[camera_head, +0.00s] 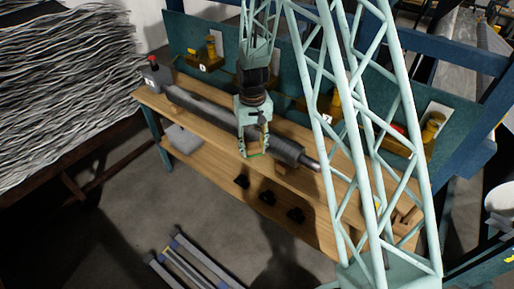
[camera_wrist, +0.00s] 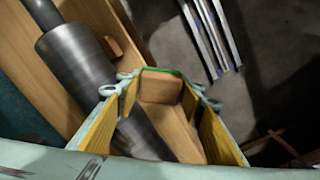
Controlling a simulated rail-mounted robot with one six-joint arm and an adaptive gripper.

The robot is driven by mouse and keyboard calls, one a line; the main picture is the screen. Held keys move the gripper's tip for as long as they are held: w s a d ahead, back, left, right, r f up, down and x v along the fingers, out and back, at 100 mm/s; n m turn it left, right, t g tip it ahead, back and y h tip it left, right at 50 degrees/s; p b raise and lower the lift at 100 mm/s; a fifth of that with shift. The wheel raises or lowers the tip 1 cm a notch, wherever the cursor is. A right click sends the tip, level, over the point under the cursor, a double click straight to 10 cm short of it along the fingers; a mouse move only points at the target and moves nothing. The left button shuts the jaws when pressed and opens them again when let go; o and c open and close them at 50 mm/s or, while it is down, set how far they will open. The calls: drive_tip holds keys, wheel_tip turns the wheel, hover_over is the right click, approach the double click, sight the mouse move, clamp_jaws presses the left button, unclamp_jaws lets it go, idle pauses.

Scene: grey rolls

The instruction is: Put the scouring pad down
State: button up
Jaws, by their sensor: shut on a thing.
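The scouring pad (camera_wrist: 162,86) shows in the wrist view as a small tan block with a thin green edge, between my fingertips. My gripper (camera_wrist: 160,92) has yellow inner finger faces and is shut on the pad. In the head view my gripper (camera_head: 255,152) points down at the front side of the grey roll, and only a green trace of the pad shows at its tips. The pad appears held above the wooden bench (camera_head: 230,172); the exact gap cannot be told.
The long grey roll (camera_head: 205,108) lies along the bench, close beside my gripper; it also shows in the wrist view (camera_wrist: 80,70). Dark small items (camera_head: 267,198) sit along the lower front board. Yellow fittings (camera_head: 205,60) line the teal back panel. Metal bars (camera_head: 190,262) lie on the floor.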

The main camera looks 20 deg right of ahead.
wheel_tip(320, 180, down, 9)
drive_tip(key=b, duration=0.8)
drive_tip(key=shift+a, duration=0.3)
drive_tip(key=shift+d, duration=0.1)
